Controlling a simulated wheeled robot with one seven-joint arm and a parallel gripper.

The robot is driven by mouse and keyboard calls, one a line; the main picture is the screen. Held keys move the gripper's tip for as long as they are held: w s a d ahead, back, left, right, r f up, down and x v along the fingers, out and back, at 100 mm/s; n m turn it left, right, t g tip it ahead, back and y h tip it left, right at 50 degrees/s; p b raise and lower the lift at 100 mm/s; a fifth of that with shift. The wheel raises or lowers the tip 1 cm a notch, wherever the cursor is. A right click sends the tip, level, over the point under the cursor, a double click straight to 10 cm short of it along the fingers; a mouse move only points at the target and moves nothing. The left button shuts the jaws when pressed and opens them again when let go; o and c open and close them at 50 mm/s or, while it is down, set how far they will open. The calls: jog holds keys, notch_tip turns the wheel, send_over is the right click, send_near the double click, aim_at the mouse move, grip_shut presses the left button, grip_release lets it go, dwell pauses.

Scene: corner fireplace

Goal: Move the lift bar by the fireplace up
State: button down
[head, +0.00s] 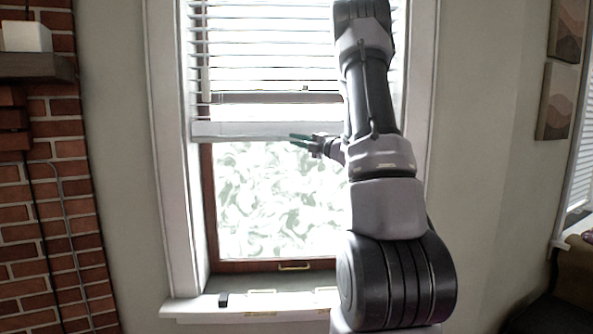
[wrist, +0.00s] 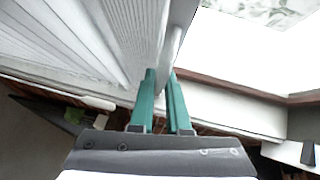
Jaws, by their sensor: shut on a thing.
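The lift bar (head: 245,130) is the white bottom rail of the blind in front of the window by the fireplace. It hangs level, partway down the window, with bare glass below it. Its right part is hidden behind my arm. My gripper (head: 293,139) is at the bar's lower edge, right of its middle, with its green fingers pointing left. In the wrist view the bar (wrist: 180,27) runs down between the two green fingers of my gripper (wrist: 161,76), which are shut on it.
White slats (head: 265,55) hang above the bar. The brown window frame (head: 209,205) and the sill (head: 200,308) lie below, with a small dark object (head: 223,299) on the sill. The brick fireplace (head: 60,220) stands at left, and pictures (head: 556,100) hang on the right wall.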

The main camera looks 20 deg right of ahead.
notch_tip(320, 180, up, 42)
jog(key=shift+r, duration=0.1)
jog(key=shift+s+r, duration=0.1)
jog(key=c, duration=0.9)
grip_release()
jog(key=v, duration=1)
jog(key=shift+s+d+f, duration=0.2)
jog(key=shift+s+f, duration=0.05)
